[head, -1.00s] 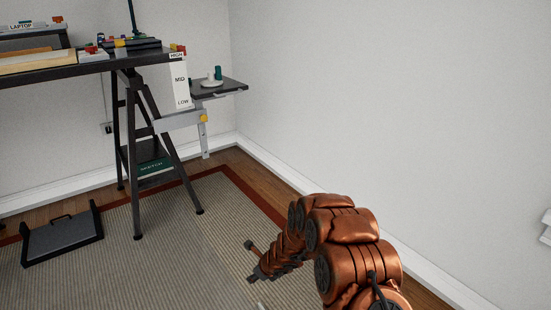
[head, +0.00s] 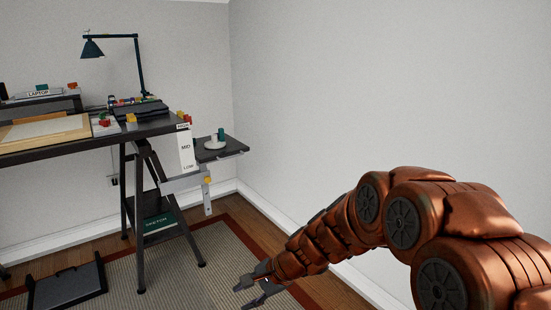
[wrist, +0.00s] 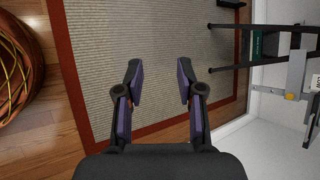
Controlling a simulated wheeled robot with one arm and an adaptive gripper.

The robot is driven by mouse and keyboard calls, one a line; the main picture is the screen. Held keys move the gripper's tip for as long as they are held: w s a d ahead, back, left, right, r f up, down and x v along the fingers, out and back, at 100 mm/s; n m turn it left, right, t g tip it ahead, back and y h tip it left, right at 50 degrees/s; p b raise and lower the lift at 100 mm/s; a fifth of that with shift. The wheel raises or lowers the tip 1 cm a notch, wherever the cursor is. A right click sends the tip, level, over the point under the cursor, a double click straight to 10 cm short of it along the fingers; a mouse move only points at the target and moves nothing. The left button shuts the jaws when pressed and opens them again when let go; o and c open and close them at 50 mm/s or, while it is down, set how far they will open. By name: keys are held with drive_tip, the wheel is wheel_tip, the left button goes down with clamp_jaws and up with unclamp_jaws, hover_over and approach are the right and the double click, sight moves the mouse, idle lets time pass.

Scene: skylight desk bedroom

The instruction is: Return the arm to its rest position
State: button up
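My copper-coloured arm reaches in from the right in the head view. My gripper (head: 254,281) is at its end, low over the rug and in front of the desk. In the wrist view my gripper (wrist: 162,83) has its two fingers spread wide apart, with only rug between them. It is open and holds nothing. No object touches the fingers.
A dark desk (head: 70,140) on trestle legs stands at the left with a lamp (head: 138,65). A small side shelf (head: 222,149) juts toward the corner. The wall (head: 390,90) runs along the right. A woven basket (wrist: 15,70) shows in the wrist view.

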drive_tip(key=s+d+r+n+g+h+p, duration=0.1)
drive_tip(key=s+d+r+n+h+p, duration=0.3)
drive_tip(key=s+d+r+p, duration=0.5)
drive_tip(key=s+d+r+n+g+h+p, duration=0.2)
drive_tip(key=s+d+r+n+h+p, duration=0.2)
drive_tip(key=s+d+r, duration=1.1)
drive_tip(key=s+d+n+p, duration=0.1)
drive_tip(key=s+n+p, duration=0.1)
drive_tip(key=s+p, duration=0.2)
drive_tip(key=shift+s+r+p, duration=0.3)
drive_tip(key=shift+s+p, duration=0.1)
drive_tip(key=shift+s, duration=0.35)
